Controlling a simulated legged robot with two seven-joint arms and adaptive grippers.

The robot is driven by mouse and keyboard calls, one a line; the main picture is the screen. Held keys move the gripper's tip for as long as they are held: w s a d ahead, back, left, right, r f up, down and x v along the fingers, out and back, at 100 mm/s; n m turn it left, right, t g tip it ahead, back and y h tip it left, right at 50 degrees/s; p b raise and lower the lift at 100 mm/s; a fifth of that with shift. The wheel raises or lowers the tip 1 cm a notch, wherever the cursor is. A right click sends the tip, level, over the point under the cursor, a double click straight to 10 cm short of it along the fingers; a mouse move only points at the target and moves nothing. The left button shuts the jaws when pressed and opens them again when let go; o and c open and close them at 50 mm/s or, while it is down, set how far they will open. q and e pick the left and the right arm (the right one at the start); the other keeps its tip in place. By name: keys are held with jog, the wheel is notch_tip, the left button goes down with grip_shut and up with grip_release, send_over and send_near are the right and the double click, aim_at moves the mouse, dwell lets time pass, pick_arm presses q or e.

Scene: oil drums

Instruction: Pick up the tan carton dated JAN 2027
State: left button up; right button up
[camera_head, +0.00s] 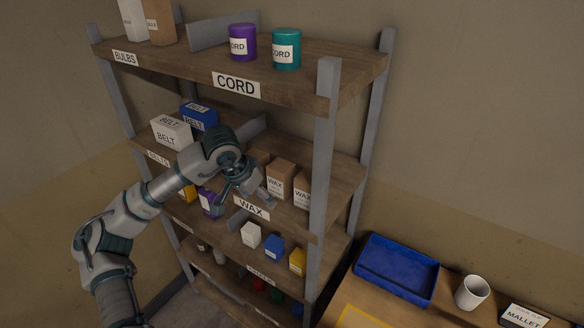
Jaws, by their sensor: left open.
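Tan cartons labelled WAX stand on the middle shelf, above the WAX shelf label. One carton (280,180) is just right of my left gripper, and another carton (303,191) stands at the right by the post. A further brown carton is partly hidden behind the gripper. The dates on the cartons are too small to read, so I cannot tell which is JAN 2027. My left gripper (246,199) is open at the shelf's front edge, its fingers apart and empty. My right gripper is out of view.
The shelf unit has grey posts (323,150) and a divider left of the cartons. White (171,133) and blue BELT boxes stand left. Purple (242,43) and teal CORD cans are above. A blue tray (397,268) and white cup (472,292) rest on the table at right.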

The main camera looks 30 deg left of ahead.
aim_at(282, 173)
pick_arm(q)
jog(key=w+r+p, duration=0.1)
jog(key=w+d+r, duration=0.1)
jog(key=shift+w+p, duration=0.3)
jog(key=shift+p, duration=0.05)
jog(key=w, duration=0.2)
jog(key=w+f+p, duration=0.1)
jog(key=w, duration=0.2)
jog(key=w+p, duration=0.1)
jog(key=w, duration=0.2)
jog(key=shift+w+a+f, duration=0.1)
jog(key=shift+a+f, duration=0.05)
jog(key=shift+f, duration=0.2)
jog(key=shift+w+d+f, duration=0.15)
jog(key=shift+d, duration=0.2)
jog(key=c, duration=0.9)
jog(key=shift+c, duration=0.7)
jog(key=shift+a, duration=0.2)
